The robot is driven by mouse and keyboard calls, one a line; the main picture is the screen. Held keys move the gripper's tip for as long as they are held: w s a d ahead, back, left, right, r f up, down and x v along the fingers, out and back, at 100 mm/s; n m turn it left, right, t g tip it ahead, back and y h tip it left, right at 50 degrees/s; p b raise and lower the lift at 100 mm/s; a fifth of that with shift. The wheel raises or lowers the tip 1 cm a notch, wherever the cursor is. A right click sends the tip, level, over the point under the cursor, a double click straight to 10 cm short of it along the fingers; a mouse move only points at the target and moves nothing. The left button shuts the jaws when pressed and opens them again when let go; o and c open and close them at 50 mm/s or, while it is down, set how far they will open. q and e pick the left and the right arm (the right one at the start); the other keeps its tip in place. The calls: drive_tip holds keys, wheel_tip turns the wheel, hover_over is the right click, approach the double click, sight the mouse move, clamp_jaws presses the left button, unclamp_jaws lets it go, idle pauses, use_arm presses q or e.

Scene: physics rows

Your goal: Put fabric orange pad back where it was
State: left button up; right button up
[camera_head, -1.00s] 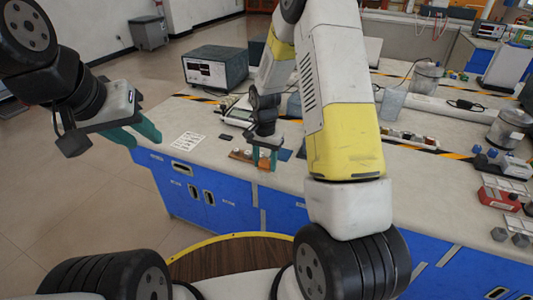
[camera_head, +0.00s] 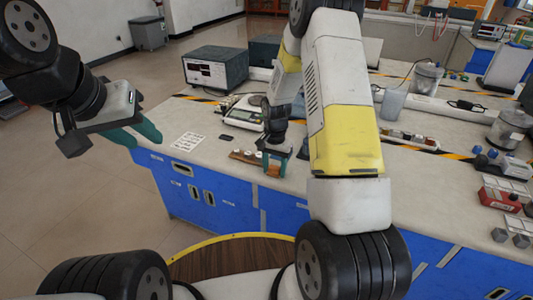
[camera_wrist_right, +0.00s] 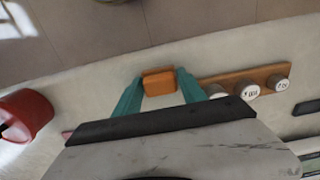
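The fabric orange pad (camera_wrist_right: 159,83) is a small orange block in the right wrist view. It sits between the teal fingertips of my right gripper (camera_wrist_right: 160,86), which appear closed against its two sides. In the head view my right gripper (camera_head: 275,163) is low at the bench's front edge, beside a wooden holder (camera_head: 250,159) with several white-topped weights.
The bench (camera_head: 215,118) carries a balance (camera_head: 243,112), a printed sheet (camera_head: 188,141) and a grey instrument box (camera_head: 215,68). A red container (camera_wrist_right: 25,113) shows at the left of the right wrist view. Bare bench surface lies between it and the pad.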

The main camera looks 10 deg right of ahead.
drive_tip(key=shift+o, duration=1.4)
drive_tip(key=shift+r, duration=0.1)
wheel_tip(320, 180, up, 12)
wheel_tip(320, 180, up, 7)
drive_tip(key=n+t, duration=0.1)
hover_over(275, 167)
drive_tip(key=s, duration=0.3)
drive_tip(key=s+a+r+n+t+y, duration=0.1)
drive_tip(key=s+r+n+t, duration=0.1)
drive_tip(key=s+r, duration=0.5)
drive_tip(key=s+a+r+n+t+y, duration=0.1)
drive_tip(key=s+r+n+t, duration=0.2)
drive_tip(key=s+r, duration=0.5)
drive_tip(key=s+n, duration=0.1)
drive_tip(key=s, duration=0.5)
drive_tip(key=shift+s+a, duration=0.15)
drive_tip(key=shift+a, duration=0.05)
